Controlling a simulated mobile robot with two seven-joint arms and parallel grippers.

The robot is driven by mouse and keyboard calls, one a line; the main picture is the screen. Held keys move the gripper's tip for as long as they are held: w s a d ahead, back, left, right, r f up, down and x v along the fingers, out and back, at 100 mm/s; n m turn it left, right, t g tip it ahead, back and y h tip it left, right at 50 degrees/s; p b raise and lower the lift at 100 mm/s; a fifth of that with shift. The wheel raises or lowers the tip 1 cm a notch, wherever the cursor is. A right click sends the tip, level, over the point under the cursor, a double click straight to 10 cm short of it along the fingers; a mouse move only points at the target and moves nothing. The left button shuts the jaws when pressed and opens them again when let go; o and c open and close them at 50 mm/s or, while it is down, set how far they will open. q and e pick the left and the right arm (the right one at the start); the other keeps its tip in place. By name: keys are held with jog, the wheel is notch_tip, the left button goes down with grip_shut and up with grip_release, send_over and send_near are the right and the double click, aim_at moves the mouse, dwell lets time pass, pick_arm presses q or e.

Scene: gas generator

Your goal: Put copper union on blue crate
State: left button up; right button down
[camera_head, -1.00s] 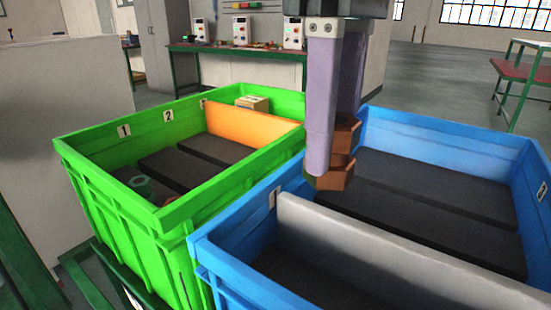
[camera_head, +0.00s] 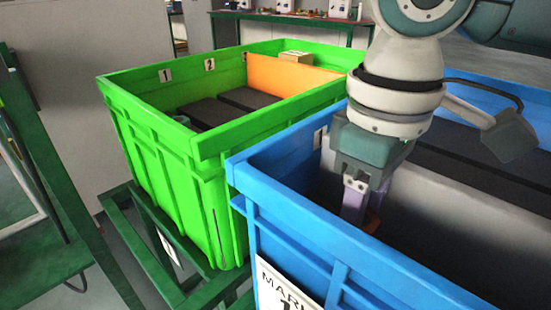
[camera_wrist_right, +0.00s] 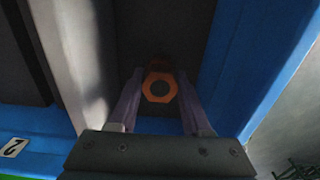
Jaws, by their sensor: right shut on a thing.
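The blue crate (camera_head: 300,215) stands at the right of the head view, with a grey divider (camera_head: 440,190) inside. My right gripper (camera_head: 359,212) reaches down into its near compartment, between the near wall and the divider. The gripper is shut on the copper union (camera_head: 372,222), an orange-brown piece with a hexagonal end and a round hole. In the right wrist view the copper union (camera_wrist_right: 173,92) sits between the two purple fingers of the right gripper (camera_wrist_right: 159,80). I cannot tell whether it touches the crate floor. My left gripper is not in view.
A green crate (camera_head: 205,150) with an orange divider (camera_head: 290,78) and a small cardboard box (camera_head: 296,57) stands to the left. A green stand (camera_head: 150,220) is below it. The blue wall (camera_wrist_right: 240,60) is close to the right finger in the wrist view.

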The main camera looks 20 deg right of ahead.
jog(key=shift+f, duration=0.35)
jog(key=shift+f, duration=0.1)
jog(key=shift+c, duration=1.8)
grip_release()
notch_tip(320, 180, up, 11)
jog(key=p, duration=0.3)
jog(key=shift+r, duration=0.65)
